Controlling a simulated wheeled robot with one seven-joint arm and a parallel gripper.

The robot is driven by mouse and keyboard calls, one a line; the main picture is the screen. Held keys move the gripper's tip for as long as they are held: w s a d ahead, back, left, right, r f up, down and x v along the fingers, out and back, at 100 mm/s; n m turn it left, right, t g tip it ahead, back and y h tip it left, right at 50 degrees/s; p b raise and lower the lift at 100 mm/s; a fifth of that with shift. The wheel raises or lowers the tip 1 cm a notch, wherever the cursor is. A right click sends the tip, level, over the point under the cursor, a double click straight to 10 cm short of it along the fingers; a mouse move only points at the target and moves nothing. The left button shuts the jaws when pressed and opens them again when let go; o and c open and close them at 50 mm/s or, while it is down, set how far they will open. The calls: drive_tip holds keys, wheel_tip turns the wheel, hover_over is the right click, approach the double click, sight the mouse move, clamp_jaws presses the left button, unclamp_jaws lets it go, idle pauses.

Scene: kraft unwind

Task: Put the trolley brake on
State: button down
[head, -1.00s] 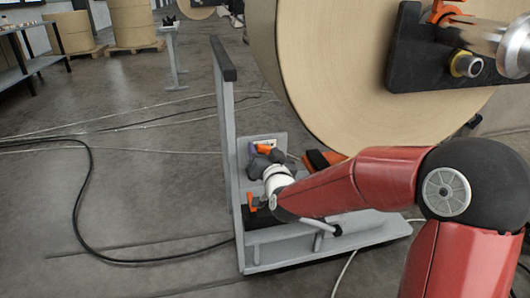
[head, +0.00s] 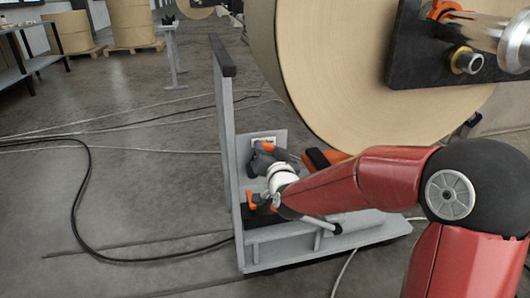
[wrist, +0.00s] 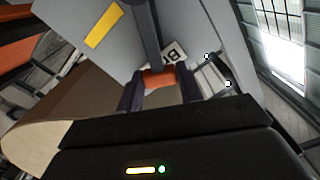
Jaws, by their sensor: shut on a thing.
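The grey trolley (head: 228,140) stands on the floor with an upright post at its left and a flat base. In the wrist view, a dark lever with an orange grip (wrist: 160,78) runs in front of a grey plate (wrist: 90,55). My gripper (wrist: 160,88) is shut on the orange grip, one finger on each side. In the head view, my gripper (head: 262,150) is at the small upright plate on the trolley, and its body hides most of the lever. I cannot tell the lever's exact angle there.
A large brown paper roll (head: 350,80) hangs close above and right of my arm. An orange hook (head: 252,200) sits low on the trolley. A black cable (head: 85,210) lies on the floor at left. Open floor lies left of the trolley.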

drive_tip(key=w+d+f+m+b, duration=0.1)
drive_tip(key=d+f+m+b, duration=0.3)
drive_tip(key=m, duration=0.8)
drive_tip(key=shift+w+d+f+m+b, duration=0.15)
drive_tip(key=shift+d+f+m+b, duration=0.2)
drive_tip(key=shift+f+b, duration=1.25)
drive_tip(key=shift+f+p, duration=0.45)
drive_tip(key=shift+f, duration=0.1)
drive_tip(key=c, duration=0.9)
unclamp_jaws()
drive_tip(key=p+v, duration=0.1)
drive_tip(key=v, duration=0.6)
drive_tip(key=shift+s+d, duration=0.15)
drive_tip(key=shift+s, duration=0.25)
